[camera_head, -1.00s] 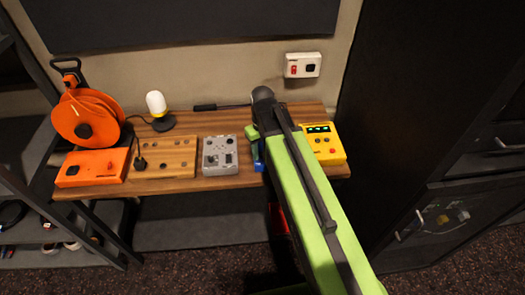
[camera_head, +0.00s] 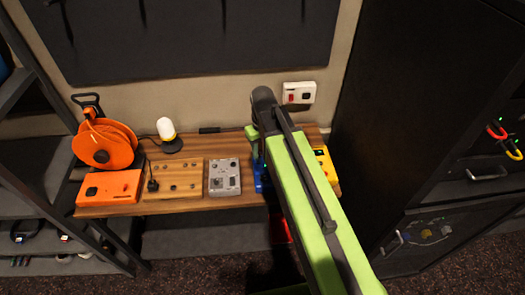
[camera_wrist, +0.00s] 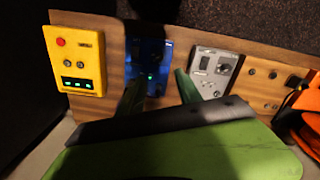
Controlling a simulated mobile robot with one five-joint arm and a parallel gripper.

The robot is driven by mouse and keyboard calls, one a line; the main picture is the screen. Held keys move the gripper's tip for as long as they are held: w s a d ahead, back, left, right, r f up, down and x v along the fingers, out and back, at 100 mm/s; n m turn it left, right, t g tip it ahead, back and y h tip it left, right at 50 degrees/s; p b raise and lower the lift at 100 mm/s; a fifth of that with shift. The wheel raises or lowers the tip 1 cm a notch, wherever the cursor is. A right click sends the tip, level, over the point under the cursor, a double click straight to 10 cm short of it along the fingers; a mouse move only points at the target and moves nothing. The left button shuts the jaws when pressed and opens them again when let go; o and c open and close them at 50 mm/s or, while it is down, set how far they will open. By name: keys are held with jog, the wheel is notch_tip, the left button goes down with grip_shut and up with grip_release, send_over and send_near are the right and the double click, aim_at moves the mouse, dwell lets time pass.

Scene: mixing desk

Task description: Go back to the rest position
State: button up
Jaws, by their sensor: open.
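My gripper shows in the wrist view (camera_wrist: 158,90) as two green fingers spread apart, with nothing held between them. Beyond the fingers is a blue box (camera_wrist: 150,62) with a small green light, standing on the wooden desk. Whether the fingertips touch the box cannot be told. In the head view my green and black arm reaches forward over the right part of the desk (camera_head: 215,202). It hides most of the blue box (camera_head: 262,180) and part of a yellow box (camera_head: 325,170). The fingers are mostly hidden there.
A grey box (camera_head: 224,178), a wooden board with holes (camera_head: 178,180), an orange box (camera_head: 110,187), an orange cable reel (camera_head: 105,148) and a white lamp (camera_head: 166,130) stand on the desk. Dark shelves (camera_head: 40,190) stand left, a dark cabinet (camera_head: 400,130) right.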

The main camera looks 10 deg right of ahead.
notch_tip(320, 180, up, 2)
jog(key=shift+r+p, duration=0.25)
jog(key=shift+p, duration=0.25)
jog(key=s+d+f+m+b, duration=0.1)
jog(key=s+d+f+b, duration=0.1)
jog(key=f+b, duration=0.4)
jog(key=s+d+f+m+b, duration=0.2)
jog(key=s+f+b, duration=0.1)
jog(key=f+b, duration=0.4)
jog(key=shift+s+f, duration=0.25)
jog(key=shift+s, duration=0.1)
jog(key=shift+d, duration=0.1)
